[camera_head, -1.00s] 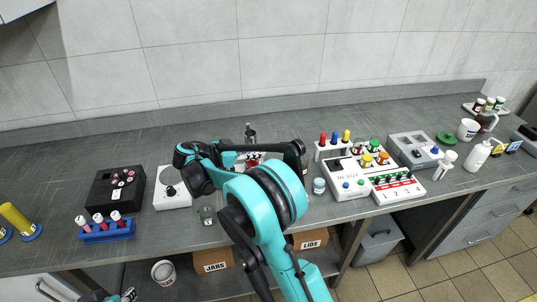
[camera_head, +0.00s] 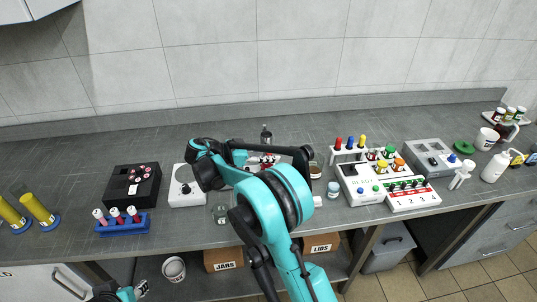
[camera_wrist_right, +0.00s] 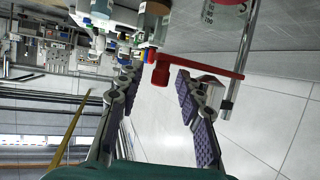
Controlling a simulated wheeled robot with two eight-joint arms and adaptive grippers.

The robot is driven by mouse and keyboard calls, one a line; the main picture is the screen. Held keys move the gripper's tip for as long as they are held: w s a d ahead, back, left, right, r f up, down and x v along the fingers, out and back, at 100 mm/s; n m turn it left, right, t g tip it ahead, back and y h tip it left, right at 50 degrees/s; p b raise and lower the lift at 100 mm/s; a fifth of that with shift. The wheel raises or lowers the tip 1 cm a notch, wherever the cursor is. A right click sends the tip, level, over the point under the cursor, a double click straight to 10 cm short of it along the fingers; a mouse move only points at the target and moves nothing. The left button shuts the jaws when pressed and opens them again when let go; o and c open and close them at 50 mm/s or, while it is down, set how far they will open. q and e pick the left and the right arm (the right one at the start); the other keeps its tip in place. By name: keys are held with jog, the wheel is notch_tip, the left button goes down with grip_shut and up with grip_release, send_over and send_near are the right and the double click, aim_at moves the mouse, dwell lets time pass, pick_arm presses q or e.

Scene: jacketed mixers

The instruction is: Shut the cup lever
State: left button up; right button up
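A red lever (camera_wrist_right: 205,70) with a rounded knob end shows in the right wrist view, its knob in the gap between my right fingertips. In the head view only a small red patch (camera_head: 266,160) of the device shows, partly hidden behind my right arm. My right gripper (camera_head: 250,160) points right along the bench, near that patch. In the right wrist view the gripper (camera_wrist_right: 160,78) is open, its purple-padded fingers apart; I cannot tell whether either touches the lever. My left gripper (camera_head: 138,290) is low at the bottom edge, too small to read.
Left of the device stand a white stirrer (camera_head: 187,195), a black box (camera_head: 120,190) and a blue rack (camera_head: 118,228). A glass beaker (camera_head: 220,213) is near the bench front. A metal post (camera_wrist_right: 238,60) stands by the lever.

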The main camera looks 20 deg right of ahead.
jog(key=v, duration=1.2)
jog(key=shift+w, duration=0.1)
